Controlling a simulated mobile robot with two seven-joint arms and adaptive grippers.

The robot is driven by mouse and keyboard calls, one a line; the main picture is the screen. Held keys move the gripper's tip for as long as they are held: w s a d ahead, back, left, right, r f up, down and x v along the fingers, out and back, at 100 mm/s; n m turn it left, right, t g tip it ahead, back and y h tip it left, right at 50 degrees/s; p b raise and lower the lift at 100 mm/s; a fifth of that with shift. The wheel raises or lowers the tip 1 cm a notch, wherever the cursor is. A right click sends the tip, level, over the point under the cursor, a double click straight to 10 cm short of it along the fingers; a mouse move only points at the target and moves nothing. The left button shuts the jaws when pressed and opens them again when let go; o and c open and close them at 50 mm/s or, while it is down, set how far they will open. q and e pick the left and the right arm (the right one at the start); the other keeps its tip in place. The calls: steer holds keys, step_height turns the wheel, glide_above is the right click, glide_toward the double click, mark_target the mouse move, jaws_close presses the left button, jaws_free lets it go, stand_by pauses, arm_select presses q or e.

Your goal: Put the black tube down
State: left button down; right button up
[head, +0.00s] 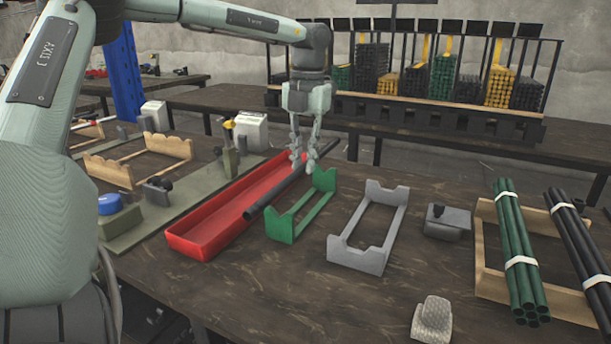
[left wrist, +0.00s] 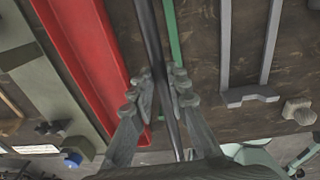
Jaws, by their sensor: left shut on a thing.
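The black tube (head: 275,192) slants between the long red tray (head: 205,236) and the green cradle (head: 290,226). My left gripper (head: 303,164) points down and is shut on the tube near its far part. In the left wrist view the tube (left wrist: 152,45) runs lengthwise between the two fingers (left wrist: 161,95), with the red tray (left wrist: 85,45) to its left and a green cradle bar (left wrist: 171,30) close on its right. How high the tube is above the table is hard to tell. My right gripper is not in view.
A grey cradle (head: 360,255) and a small dark grey box (head: 448,222) stand to the right. A wooden rack (head: 487,265) there holds bundled green tubes (head: 517,250) and black tubes (head: 580,235). A grey-green fixture board (head: 150,215) lies left of the tray. Bare table shows in front.

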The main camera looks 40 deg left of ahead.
arm_select(q)
steer(key=shift+d+f, duration=0.1)
steer(key=shift+f, duration=1.95)
steer(key=c, duration=1.5)
jaws_free()
steer(key=r, duration=1.2)
steer(key=shift+w+d, duration=0.15)
steer(key=shift+d, duration=0.1)
